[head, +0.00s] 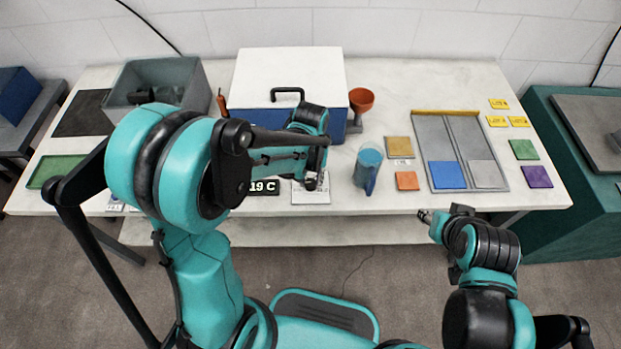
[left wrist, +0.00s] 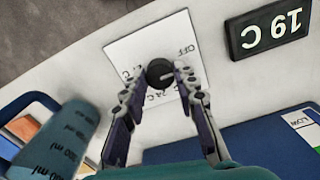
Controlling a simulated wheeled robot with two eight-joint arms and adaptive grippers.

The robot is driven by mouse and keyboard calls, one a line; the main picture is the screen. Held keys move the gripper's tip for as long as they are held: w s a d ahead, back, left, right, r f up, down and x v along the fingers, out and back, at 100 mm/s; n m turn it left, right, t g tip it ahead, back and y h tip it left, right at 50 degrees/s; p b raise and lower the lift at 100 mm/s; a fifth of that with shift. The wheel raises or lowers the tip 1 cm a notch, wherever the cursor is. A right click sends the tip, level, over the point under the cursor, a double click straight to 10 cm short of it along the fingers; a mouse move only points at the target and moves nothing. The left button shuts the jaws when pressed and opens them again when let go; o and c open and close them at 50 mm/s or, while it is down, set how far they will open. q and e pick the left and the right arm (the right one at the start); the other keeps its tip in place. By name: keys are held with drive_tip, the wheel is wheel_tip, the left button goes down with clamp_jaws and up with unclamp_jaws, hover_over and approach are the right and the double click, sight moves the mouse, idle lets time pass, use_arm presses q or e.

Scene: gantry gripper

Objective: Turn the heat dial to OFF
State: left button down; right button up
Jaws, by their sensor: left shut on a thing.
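The heat dial is a dark round knob (left wrist: 158,73) on a white plate (left wrist: 128,52) with OFF and several temperature labels, some covered by my fingers. In the left wrist view a light mark on the knob points toward the right. My left gripper (left wrist: 158,83) is shut on the knob, one finger on each side. In the head view my left gripper (head: 312,183) is over the white plate (head: 310,196) at the table's front edge, and the knob is hidden. A black display (head: 264,187) beside it reads 19 C. My right gripper (head: 425,215) is away from the dial, its jaws unclear.
A blue measuring jug (head: 368,170) stands right of the dial. A white-topped blue cooler box (head: 250,75) is behind it, with an orange funnel (head: 361,99) beside it. A grey bin (head: 190,85) stands at the left. A divided grey tray (head: 440,150) with coloured tiles lies at the right.

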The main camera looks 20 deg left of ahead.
sight(310, 183)
idle(0.3)
use_arm(q)
drive_tip(key=c, duration=1.2)
unclamp_jaws()
wheel_tip(310, 183, up, 12)
drive_tip(key=shift+f, duration=0.1)
drive_tip(key=shift+s, duration=0.1)
drive_tip(key=shift+s+a+r+m+t, duration=0.25)
drive_tip(key=shift+s+a+t, duration=0.5)
drive_tip(key=shift+s+t, duration=0.7)
drive_tip(key=shift+s+a+r+m+t, duration=0.15)
drive_tip(key=shift+s+a+r+t, duration=0.25)
drive_tip(key=shift+s+a+t, duration=1)
drive_tip(key=shift+s+a+r+m+t, duration=0.25)
drive_tip(key=shift+s+t, duration=0.5)
drive_tip(key=shift+s, duration=1.45)
